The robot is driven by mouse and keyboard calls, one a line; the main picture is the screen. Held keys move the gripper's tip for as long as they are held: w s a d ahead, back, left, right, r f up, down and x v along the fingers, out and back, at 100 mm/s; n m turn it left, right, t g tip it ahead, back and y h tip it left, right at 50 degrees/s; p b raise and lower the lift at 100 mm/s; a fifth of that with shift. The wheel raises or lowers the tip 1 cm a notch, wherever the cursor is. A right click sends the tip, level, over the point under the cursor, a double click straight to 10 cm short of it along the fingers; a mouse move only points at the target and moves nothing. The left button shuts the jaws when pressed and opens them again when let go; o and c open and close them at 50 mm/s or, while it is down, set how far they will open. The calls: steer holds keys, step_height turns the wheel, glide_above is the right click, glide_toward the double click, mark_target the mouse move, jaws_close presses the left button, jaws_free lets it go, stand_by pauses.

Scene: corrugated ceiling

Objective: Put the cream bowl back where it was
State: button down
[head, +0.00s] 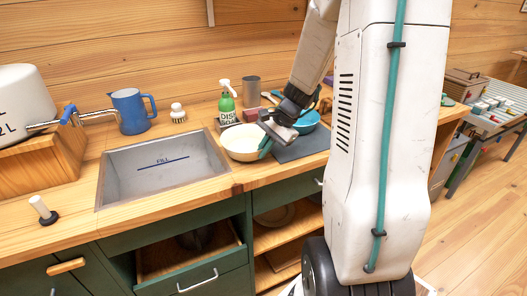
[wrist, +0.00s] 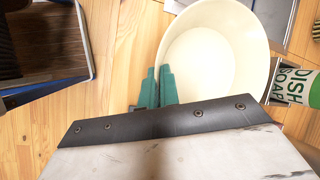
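The cream bowl (head: 238,141) is upright at the counter's right part, beside the sink's right edge in the head view. It fills the upper middle of the wrist view (wrist: 215,60) and looks empty. My gripper (head: 266,149) is at the bowl's right side in the head view. In the wrist view, its two teal fingers (wrist: 158,86) are close together on either side of the bowl's rim, shut on it. I cannot tell whether the bowl touches the counter or hangs just above it.
The sink (head: 160,170) is left. A drawer (head: 185,262) stands open below the counter.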

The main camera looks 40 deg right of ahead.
steer(key=shift+f, duration=0.35)
steer(key=shift+f, duration=0.2)
steer(key=c, duration=1.6)
jaws_free()
steer(key=shift+c, duration=0.2)
